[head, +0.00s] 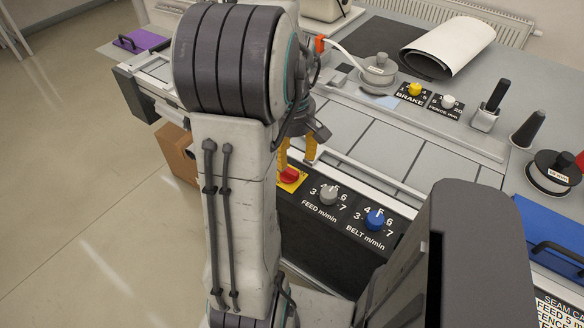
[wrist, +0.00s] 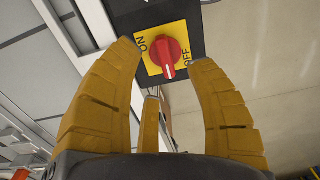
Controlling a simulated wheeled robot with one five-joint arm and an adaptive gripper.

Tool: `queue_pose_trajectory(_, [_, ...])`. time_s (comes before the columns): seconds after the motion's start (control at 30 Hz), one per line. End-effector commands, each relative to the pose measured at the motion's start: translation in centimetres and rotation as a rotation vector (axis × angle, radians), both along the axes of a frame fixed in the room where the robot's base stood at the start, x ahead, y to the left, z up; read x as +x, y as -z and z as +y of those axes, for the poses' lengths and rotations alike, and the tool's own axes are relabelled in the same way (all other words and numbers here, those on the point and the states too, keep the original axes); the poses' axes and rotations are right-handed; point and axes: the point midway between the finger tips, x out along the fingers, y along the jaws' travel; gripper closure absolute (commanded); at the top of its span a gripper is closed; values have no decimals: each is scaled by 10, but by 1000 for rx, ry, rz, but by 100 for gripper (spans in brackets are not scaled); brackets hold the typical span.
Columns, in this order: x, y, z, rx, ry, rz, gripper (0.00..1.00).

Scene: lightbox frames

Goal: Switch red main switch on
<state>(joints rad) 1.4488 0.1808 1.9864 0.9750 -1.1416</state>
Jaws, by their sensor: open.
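The red main switch (head: 289,175) is a red rotary knob on a yellow plate (head: 297,184), at the left end of the black front panel. In the wrist view the knob (wrist: 164,50) shows whole, with ON printed on the plate left of it and OFF right of it. Its white mark points down the picture, nearer the OFF lettering than ON. My gripper (head: 297,153) is just above the switch. In the wrist view its yellow fingers (wrist: 165,53) are open, one on each side of the knob, with gaps to it. A third finger is below, apart from the knob.
Right of the switch on the panel are the grey FEED knob (head: 330,194) and the blue BELT knob (head: 375,218). Yellow BRAKE (head: 414,90) and white FENCE (head: 447,102) knobs sit farther back. A blue tray (head: 552,232) is at right. Bare floor lies left.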

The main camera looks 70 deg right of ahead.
Motion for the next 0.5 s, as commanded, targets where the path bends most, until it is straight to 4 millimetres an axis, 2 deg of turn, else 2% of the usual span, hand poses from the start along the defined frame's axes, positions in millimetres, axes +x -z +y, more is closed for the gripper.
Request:
queue_pose_trajectory(0.2, [0, 30, 1, 4, 0, 1, 50])
queue_pose_trajectory(0.5, [1, 52, 1, 1, 0, 1, 50])
